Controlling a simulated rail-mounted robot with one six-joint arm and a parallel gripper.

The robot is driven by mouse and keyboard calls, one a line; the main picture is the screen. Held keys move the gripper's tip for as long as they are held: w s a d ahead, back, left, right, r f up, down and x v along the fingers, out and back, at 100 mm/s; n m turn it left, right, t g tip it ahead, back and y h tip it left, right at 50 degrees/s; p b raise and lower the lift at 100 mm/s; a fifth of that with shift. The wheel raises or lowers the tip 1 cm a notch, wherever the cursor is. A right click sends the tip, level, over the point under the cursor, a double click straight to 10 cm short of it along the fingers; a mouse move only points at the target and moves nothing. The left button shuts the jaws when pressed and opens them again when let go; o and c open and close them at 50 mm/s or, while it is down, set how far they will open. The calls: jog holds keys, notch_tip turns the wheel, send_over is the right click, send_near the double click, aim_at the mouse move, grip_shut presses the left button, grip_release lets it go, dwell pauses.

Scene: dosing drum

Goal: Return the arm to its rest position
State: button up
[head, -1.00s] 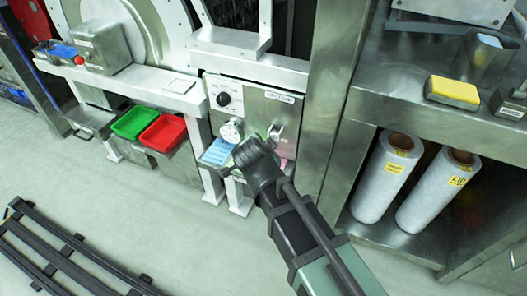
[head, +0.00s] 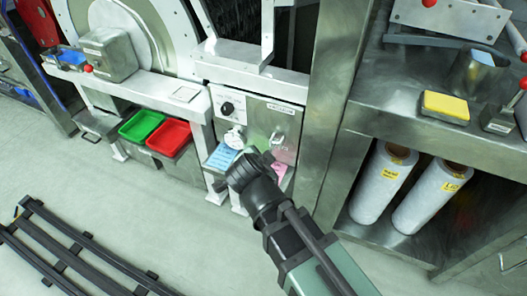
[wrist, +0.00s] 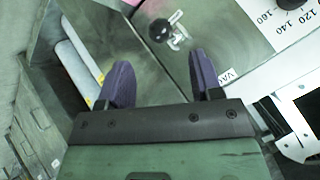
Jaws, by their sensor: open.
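My gripper (wrist: 158,60) is open in the wrist view, with two purple fingers spread apart and nothing between them. Beyond the fingers is the metal vacuum panel (wrist: 215,35) with a black ball-ended knob (wrist: 159,30) on it. In the head view my arm reaches up from the bottom right, and its wrist end is in front of the lower part of the vacuum panel (head: 257,118). The fingers cannot be made out there. The panel carries a black dial (head: 227,107) and a small toggle-like fitting.
Green (head: 142,124) and red (head: 168,137) trays sit left of the panel. A steel bench (head: 400,117) stands right, with a yellow sponge (head: 446,106) on top and two wrapped rolls (head: 383,183) below. A dark slatted rail (head: 75,255) lies on the floor. Floor between is clear.

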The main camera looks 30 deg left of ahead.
jog(key=shift+v, duration=0.95)
